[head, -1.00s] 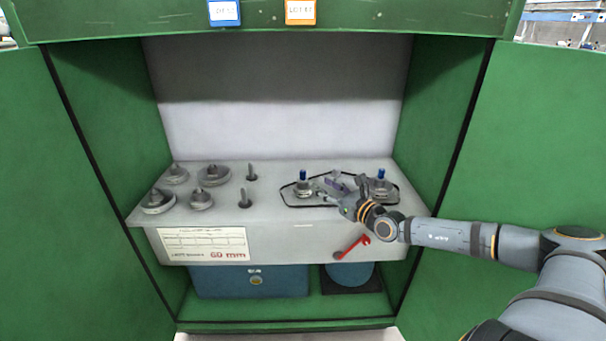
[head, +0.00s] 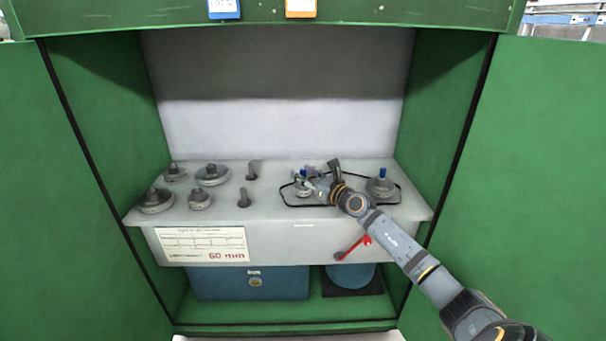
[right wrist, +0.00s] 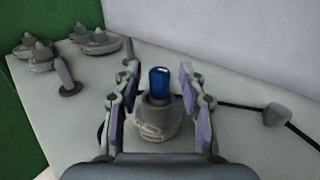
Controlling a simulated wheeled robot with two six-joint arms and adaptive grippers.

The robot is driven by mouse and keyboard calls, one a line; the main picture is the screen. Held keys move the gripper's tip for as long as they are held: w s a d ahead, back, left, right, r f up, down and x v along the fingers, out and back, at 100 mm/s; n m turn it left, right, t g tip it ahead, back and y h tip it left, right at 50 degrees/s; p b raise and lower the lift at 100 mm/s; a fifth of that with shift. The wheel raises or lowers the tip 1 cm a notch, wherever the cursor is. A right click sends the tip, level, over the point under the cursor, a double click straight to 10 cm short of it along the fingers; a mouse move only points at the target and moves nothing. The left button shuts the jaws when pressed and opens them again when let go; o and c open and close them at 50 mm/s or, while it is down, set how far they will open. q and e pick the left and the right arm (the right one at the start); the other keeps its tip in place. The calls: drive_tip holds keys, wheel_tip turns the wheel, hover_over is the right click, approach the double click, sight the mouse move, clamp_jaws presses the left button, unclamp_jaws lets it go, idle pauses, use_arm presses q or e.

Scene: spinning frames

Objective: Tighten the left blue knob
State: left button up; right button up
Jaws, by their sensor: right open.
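The left blue knob (right wrist: 159,83) stands upright on its grey round base (right wrist: 157,122) in the right wrist view. In the head view the base (head: 301,190) shows beside my gripper, which partly covers the knob. My right gripper (right wrist: 158,88) is open, with one finger on each side of the knob and a gap on both sides. It also shows in the head view (head: 312,182) at the left knob. The right blue knob (head: 382,173) stands on its own base to the right of my gripper. My left gripper is not in view.
Several grey weights and pegs (head: 212,175) stand on the left of the grey bench (head: 270,230). A black outline surrounds the knobs. A red-handled lever (head: 354,247) is on the bench front. Green cabinet walls (head: 448,130) stand close on both sides.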

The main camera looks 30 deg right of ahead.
drive_tip(key=shift+w+a, duration=0.1)
drive_tip(key=shift+w, duration=0.25)
clamp_jaws()
